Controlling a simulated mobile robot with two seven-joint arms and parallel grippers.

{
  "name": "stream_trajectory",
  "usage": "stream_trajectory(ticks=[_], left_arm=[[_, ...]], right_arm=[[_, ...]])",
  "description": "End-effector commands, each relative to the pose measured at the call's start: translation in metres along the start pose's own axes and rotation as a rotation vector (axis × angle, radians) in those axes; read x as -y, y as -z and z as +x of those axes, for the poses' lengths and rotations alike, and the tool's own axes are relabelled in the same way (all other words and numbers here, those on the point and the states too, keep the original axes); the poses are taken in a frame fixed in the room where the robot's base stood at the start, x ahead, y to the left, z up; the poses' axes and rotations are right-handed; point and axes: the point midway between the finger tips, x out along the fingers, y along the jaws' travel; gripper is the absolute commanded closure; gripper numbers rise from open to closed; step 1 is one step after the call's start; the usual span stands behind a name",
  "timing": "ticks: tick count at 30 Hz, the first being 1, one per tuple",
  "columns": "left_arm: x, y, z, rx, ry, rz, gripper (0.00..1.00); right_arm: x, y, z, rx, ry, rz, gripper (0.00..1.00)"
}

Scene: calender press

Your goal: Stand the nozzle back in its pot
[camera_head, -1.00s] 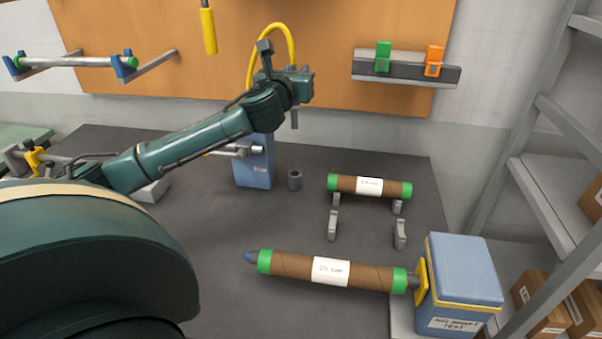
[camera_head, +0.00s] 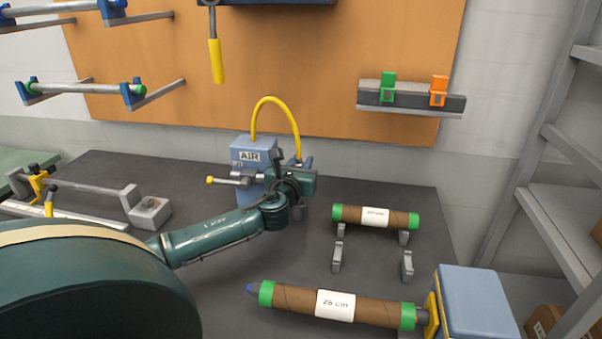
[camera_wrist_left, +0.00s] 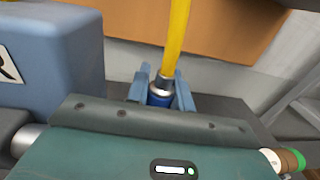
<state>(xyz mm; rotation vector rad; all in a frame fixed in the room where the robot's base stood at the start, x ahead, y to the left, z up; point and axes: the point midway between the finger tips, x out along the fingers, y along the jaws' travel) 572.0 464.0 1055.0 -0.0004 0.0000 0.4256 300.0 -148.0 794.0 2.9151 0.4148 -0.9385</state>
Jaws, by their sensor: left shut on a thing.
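My left gripper (camera_head: 303,166) is shut on the nozzle, which hangs from the yellow hose (camera_head: 271,99). In the left wrist view the nozzle's blue and metal body (camera_wrist_left: 160,93) sits between the two blue fingers of the left gripper (camera_wrist_left: 162,86). The hose rises from it. My right gripper is out of view.
The blue AIR box (camera_head: 250,150) stands close left, with a yellow-tipped valve lever (camera_head: 222,181). A brown roll (camera_head: 376,217) on grey supports lies to the right. A longer roll (camera_head: 335,304) lies nearer.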

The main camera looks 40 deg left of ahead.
Motion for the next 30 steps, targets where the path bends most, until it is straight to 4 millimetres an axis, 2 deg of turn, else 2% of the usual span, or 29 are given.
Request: stream_trajectory(ticks=[1,4,14,15,21,23,30], left_arm=[[0.0,0.011,0.0,-0.003,-0.001,-0.002,0.96],[0.0,0.021,0.0,-0.001,0.0,-0.002,0.96],[0.0,0.023,0.0,0.0,0.0,-0.001,0.96],[0.0,0.024,0.0,0.0,0.0,-0.001,0.76],[0.0,0.023,0.0,-0.001,0.0,-0.001,0.59],[0.0,0.023,0.0,-0.001,0.0,-0.001,0.56],[0.0,0.021,0.0,0.0,0.0,-0.001,0.56]], right_arm=[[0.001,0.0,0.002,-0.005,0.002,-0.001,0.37],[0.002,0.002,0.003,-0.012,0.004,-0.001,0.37],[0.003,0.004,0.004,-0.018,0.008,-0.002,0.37],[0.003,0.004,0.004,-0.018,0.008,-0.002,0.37],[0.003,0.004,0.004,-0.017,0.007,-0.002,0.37],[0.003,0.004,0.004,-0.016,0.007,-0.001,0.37],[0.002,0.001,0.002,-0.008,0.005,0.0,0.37]])
